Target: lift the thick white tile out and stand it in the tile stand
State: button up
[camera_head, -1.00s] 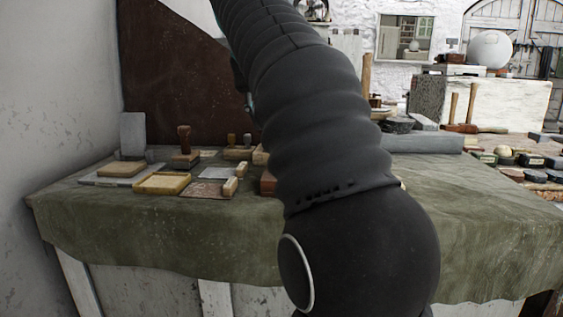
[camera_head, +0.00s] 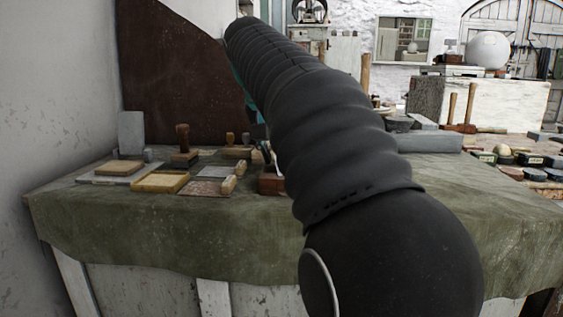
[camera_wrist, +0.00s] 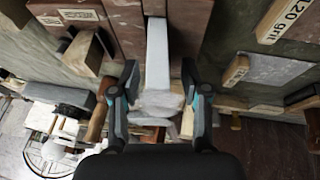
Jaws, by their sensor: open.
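The thick white tile (camera_wrist: 158,52) shows in the wrist view as a pale upright slab, its upper end set in a gap between red-brown blocks (camera_wrist: 187,22). My gripper (camera_wrist: 159,68) is open, with one finger on each side of the tile. I see gaps between the fingers and the tile, so it is not gripped. In the head view my arm hides most of my gripper and the tile. A red-brown block (camera_head: 270,184) shows there beside my arm. I cannot tell which thing is the tile stand.
In the wrist view, a wooden block labelled 120 grit (camera_wrist: 285,20) lies right of the tile, and a wooden-handled tool (camera_wrist: 97,118) at left.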

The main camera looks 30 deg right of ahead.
grip_shut()
jog(key=shift+r, duration=0.15)
